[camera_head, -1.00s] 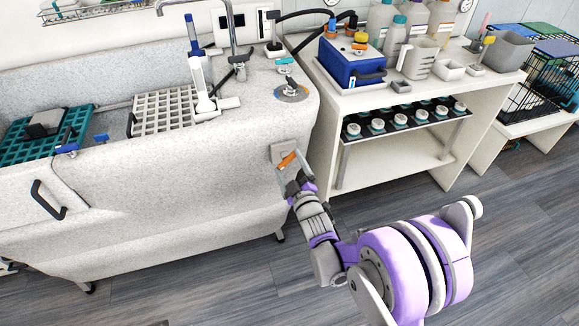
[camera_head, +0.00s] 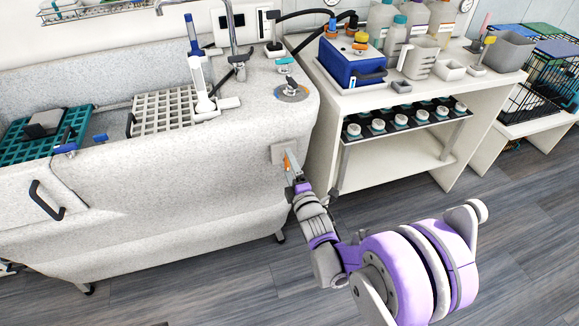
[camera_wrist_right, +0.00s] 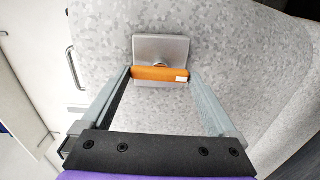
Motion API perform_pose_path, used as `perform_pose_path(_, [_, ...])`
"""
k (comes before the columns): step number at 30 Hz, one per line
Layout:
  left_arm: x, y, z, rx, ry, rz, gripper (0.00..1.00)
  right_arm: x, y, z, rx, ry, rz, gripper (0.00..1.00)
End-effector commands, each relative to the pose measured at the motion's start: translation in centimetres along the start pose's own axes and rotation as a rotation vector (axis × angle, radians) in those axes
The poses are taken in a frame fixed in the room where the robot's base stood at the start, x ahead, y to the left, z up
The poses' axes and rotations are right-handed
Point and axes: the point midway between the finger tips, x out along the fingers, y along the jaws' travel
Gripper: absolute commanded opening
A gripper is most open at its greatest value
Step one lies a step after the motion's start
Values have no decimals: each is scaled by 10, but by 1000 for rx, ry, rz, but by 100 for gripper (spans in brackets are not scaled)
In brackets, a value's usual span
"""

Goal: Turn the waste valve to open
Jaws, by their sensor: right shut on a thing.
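The waste valve's orange handle (camera_head: 288,160) sits on a square grey plate (camera_head: 278,154) on the right end of the tub's front wall. My right gripper (camera_head: 291,169) reaches up to it from below right. In the right wrist view the orange handle (camera_wrist_right: 160,74) lies between the two fingers of my right gripper (camera_wrist_right: 161,77), which is shut on its ends. The grey plate (camera_wrist_right: 160,49) shows just behind the handle. In the head view the fingers partly hide the handle, which stands near upright. My left gripper is not in view.
The speckled grooming tub (camera_head: 190,190) fills the left, with teal and white grates on top. A white shelf table (camera_head: 400,170) with a blue box (camera_head: 351,62) and bottles stands to the right. The floor (camera_head: 200,285) in front is clear.

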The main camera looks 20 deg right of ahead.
Motion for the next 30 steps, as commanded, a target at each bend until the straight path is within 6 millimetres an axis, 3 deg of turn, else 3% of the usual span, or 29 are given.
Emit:
perform_pose_path(19, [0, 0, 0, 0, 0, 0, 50, 0, 0, 0, -53, 0, -1, 38])
perform_pose_path(20, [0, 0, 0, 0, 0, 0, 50, 0, 0, 0, -53, 0, -1, 97])
perform_pose_path(30, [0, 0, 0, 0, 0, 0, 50, -4, 0, 0, -50, 0, 0, 100])
